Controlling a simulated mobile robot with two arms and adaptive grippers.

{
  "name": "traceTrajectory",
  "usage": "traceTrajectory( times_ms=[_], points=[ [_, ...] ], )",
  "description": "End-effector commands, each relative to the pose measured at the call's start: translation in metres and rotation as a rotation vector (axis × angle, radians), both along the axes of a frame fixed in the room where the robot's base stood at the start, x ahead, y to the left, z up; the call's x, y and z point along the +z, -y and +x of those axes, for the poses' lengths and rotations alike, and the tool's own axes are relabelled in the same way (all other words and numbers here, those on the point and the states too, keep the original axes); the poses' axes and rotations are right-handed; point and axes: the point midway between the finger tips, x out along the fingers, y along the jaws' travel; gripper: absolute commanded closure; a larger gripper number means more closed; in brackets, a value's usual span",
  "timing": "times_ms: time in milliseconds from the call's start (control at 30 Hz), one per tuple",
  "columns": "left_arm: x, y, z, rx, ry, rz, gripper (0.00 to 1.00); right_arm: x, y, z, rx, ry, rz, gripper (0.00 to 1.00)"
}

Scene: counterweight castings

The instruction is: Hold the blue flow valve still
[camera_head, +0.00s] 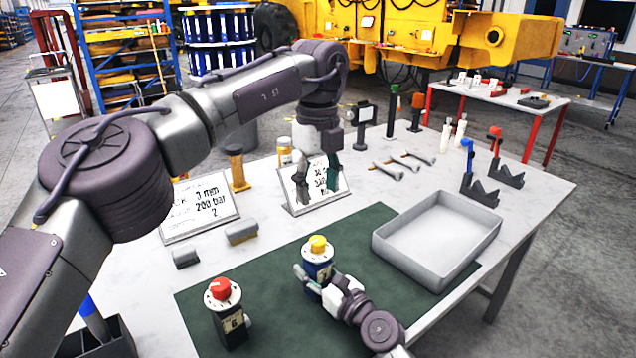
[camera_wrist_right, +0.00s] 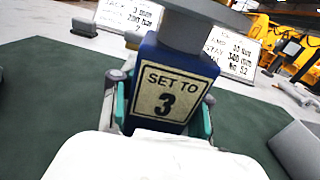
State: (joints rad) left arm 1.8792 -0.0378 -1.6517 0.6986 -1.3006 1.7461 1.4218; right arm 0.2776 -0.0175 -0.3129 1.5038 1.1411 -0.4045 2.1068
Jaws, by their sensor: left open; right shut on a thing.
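The blue flow valve (camera_head: 316,262) stands upright on the green mat, with a yellow knob (camera_head: 318,244) on top. My right gripper (camera_head: 318,284) is shut on the valve's body from the front right. In the right wrist view the valve (camera_wrist_right: 172,62) fills the middle, its label (camera_wrist_right: 167,98) reads "SET TO 3", and a finger of my right gripper (camera_wrist_right: 162,118) sits on each side. My left gripper (camera_head: 317,186) is open and empty, pointing down behind the valve in front of a sign, apart from the valve.
A black valve with a red knob (camera_head: 227,312) stands at the mat's left. A grey tray (camera_head: 437,240) lies to the right. Sign plates (camera_head: 200,208), grey blocks (camera_head: 241,232), wrenches (camera_head: 388,170) and stands (camera_head: 480,190) surround the green mat (camera_head: 275,325). Bare mat lies between the two valves.

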Motion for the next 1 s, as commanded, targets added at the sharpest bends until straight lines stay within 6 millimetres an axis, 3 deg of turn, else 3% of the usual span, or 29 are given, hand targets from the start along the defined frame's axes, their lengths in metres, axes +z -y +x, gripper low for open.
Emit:
traceTrajectory(
  times_ms=[33,200,633,1000],
  points=[
    [0.0,0.0,0.0,0.0,0.0,0.0,0.42,-0.001,-0.001,0.0,0.002,-0.002,0.0,0.52],
    [0.0,0.0,0.0,0.0,0.0,0.0,0.42,-0.001,0.0,0.0,0.001,-0.001,0.0,0.25],
    [0.0,0.0,0.0,0.0,0.0,0.0,0.42,-0.001,0.006,-0.007,0.0,-0.001,-0.001,0.25],
    [0.0,0.0,0.0,0.0,0.0,0.0,0.42,-0.002,0.052,-0.066,-0.001,-0.002,-0.002,0.25]
  ],
)
